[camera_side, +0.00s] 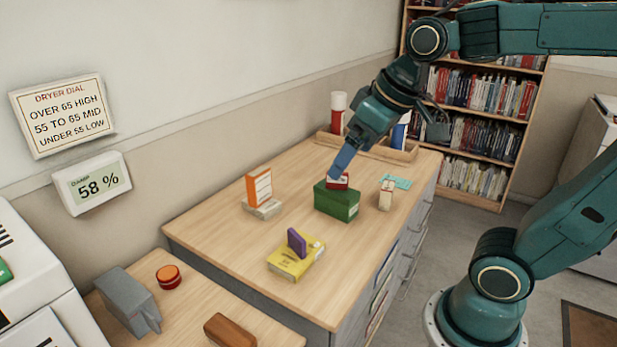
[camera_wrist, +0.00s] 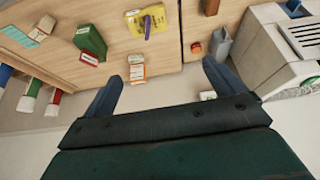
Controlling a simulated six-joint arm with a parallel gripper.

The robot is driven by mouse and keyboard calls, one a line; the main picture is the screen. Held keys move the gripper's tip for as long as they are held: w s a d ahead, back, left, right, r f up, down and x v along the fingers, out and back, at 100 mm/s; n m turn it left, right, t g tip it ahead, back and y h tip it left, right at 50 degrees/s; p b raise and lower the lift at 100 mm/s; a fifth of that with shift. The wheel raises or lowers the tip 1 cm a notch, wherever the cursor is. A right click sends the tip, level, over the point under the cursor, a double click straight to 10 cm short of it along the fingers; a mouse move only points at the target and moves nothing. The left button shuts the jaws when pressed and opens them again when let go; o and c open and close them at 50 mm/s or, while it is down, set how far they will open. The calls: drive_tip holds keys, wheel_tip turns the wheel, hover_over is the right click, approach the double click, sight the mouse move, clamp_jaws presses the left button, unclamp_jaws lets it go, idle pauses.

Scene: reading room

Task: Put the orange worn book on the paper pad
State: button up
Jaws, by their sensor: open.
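An orange book with a pale label (camera_side: 259,187) stands upright on the wooden top, on or against a pale flat slab (camera_side: 263,209). In the wrist view the orange book (camera_wrist: 137,62) lies beyond my fingers, between their lines. I cannot tell for sure which item is the paper pad; a flat teal piece (camera_side: 397,181) and a yellow flat block (camera_side: 296,262) are also on the top. My gripper (camera_side: 341,163) hangs above the table, overlapping a red item (camera_side: 338,181) in the side view. In the wrist view my gripper (camera_wrist: 160,84) is open with nothing between its fingers.
A green box (camera_side: 337,204) bears the red item. A purple block (camera_side: 297,242) stands on the yellow block. A small cream item (camera_side: 386,194) is beside the teal piece. A tray with bottles (camera_side: 338,112) sits by the wall. The front right of the top is clear.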

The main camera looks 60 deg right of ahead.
drive_tip(key=s+a+f, duration=0.1)
drive_tip(key=s+f, duration=0.2)
drive_tip(key=s, duration=0.5)
